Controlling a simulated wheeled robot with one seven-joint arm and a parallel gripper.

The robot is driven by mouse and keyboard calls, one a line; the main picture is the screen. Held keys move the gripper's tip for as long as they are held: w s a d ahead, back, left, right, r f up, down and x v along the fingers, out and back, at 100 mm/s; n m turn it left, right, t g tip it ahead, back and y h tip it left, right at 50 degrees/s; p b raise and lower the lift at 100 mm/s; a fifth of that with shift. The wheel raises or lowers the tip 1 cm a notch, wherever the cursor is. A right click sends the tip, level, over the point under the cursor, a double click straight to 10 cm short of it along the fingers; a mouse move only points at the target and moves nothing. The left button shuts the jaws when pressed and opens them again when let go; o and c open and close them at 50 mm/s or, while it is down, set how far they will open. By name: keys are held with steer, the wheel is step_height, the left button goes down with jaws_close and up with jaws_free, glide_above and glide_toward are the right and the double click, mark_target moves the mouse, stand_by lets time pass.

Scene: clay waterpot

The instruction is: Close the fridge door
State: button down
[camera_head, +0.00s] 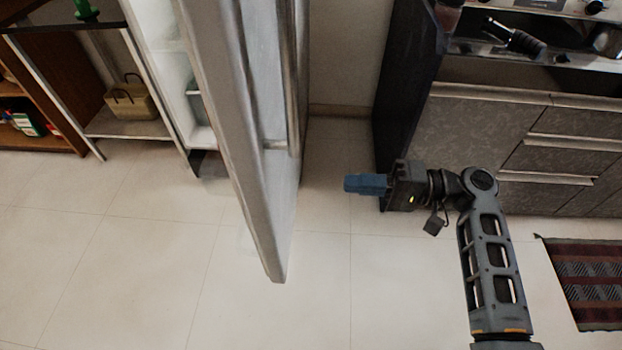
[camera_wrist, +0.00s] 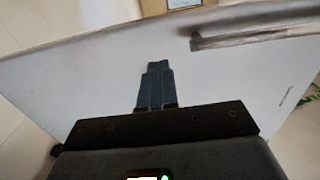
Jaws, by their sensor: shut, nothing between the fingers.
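The fridge door (camera_head: 235,120) stands wide open in the head view, seen nearly edge-on and reaching out over the floor. Its outer face with a long metal handle (camera_head: 294,90) is on the right side. Part of the white fridge interior (camera_head: 190,95) shows to the left of the door. My gripper (camera_head: 347,183) is to the right of the door, pointing left at its outer face, with a visible gap in the head view. In the wrist view the blue fingers (camera_wrist: 157,72) are together and empty in front of the white door face (camera_wrist: 90,75), below the handle (camera_wrist: 255,38).
A counter with drawers (camera_head: 490,150) stands behind and right of my arm, its dark side panel close to my gripper. A striped rug (camera_head: 590,280) lies at the right. Shelves with a basket (camera_head: 130,100) stand at the left. The tiled floor (camera_head: 130,260) in front is clear.

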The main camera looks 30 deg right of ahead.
mark_target(267, 179)
steer(key=x, duration=1.3)
steer(key=shift+w+a+p, duration=0.2)
steer(key=shift+a+p, duration=0.05)
steer(key=shift+p, duration=0.15)
